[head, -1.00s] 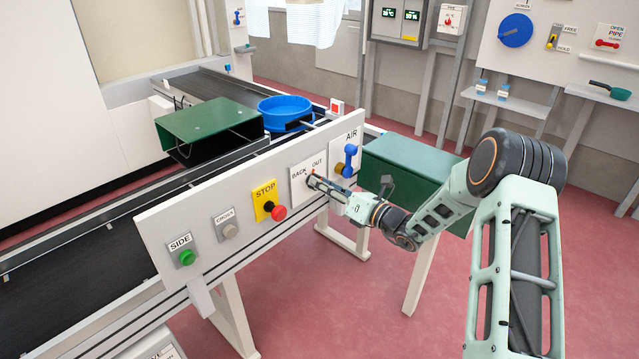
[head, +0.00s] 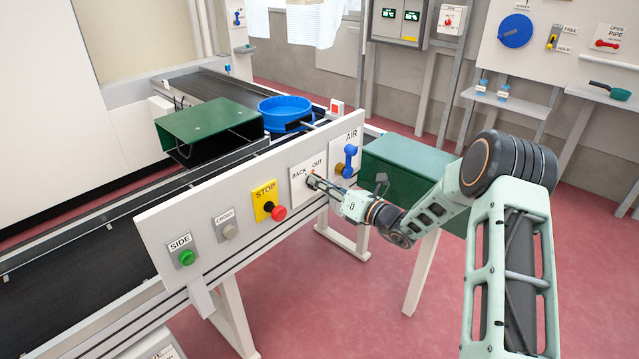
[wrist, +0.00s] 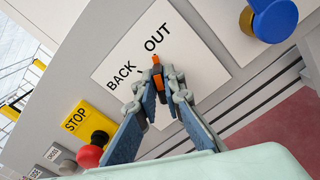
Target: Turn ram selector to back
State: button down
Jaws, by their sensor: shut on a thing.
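The ram selector is on a white plate (head: 299,194) marked BACK on the left and OUT on the right. In the wrist view the plate (wrist: 195,55) looks tilted. The selector (wrist: 156,61) shows as a small knob with an orange tip and dark body between my fingertips. The orange tip sits between the two words, close below OUT. My gripper (head: 313,182) is shut on the selector, and in the wrist view its fingers (wrist: 158,77) hide much of the knob.
The yellow STOP plate with its red button (head: 278,212) is just left of the selector. A blue AIR valve handle (head: 350,158) is close on the right. Farther left are a grey button (head: 229,230) and a green SIDE button (head: 186,257). A green box (head: 405,170) stands behind my wrist.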

jog(key=shift+n, duration=0.3)
jog(key=n+b, duration=0.5)
jog(key=b, duration=0.1)
jog(key=n+b, duration=0.6)
jog(key=shift+s+a+f+b, duration=0.15)
jog(key=shift+s+b, duration=0.05)
jog(key=shift+b, duration=0.1)
jog(key=shift+n, duration=0.3)
jog(key=c, duration=2)
grip_release()
jog(key=shift+c, duration=0.2)
jog(key=shift+s, duration=0.1)
jog(key=v, duration=1.2)
